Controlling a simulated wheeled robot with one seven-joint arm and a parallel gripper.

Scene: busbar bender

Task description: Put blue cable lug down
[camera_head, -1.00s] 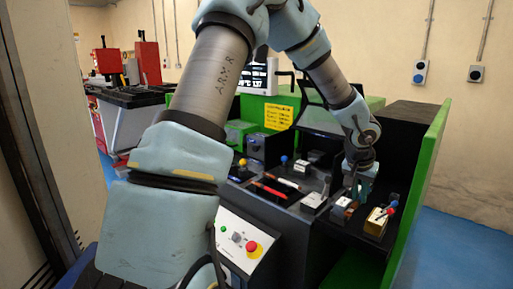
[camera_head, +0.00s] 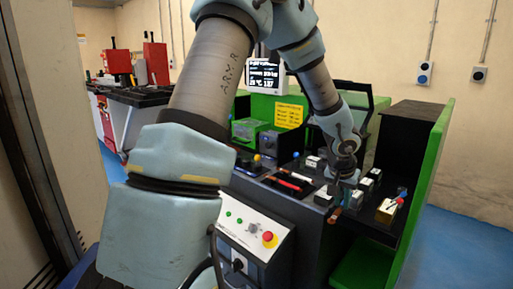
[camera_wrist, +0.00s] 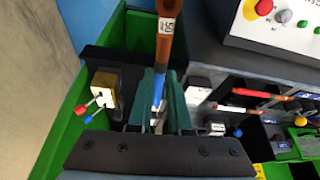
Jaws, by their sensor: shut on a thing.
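My gripper (camera_head: 345,178) is above the dark bench, toward its front edge. In the wrist view its two teal fingers (camera_wrist: 159,88) are shut on the blue cable lug (camera_wrist: 158,92). The blue part lies between the fingers. A copper-brown piece (camera_wrist: 171,42) with a white printed label extends past the fingertips and appears joined to the blue part. In the head view the brown end (camera_head: 335,215) shows below the gripper, near the bench's front edge. I cannot tell whether it touches the bench. The fingers hide part of the lug.
A block with red and blue knobs (camera_head: 388,210) stands at right, beside the green side wall (camera_head: 428,165). Small white-topped blocks (camera_head: 365,184) stand near the gripper. Red and white bars (camera_head: 290,181) lie left. The control panel (camera_head: 243,228) with a red button is in front.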

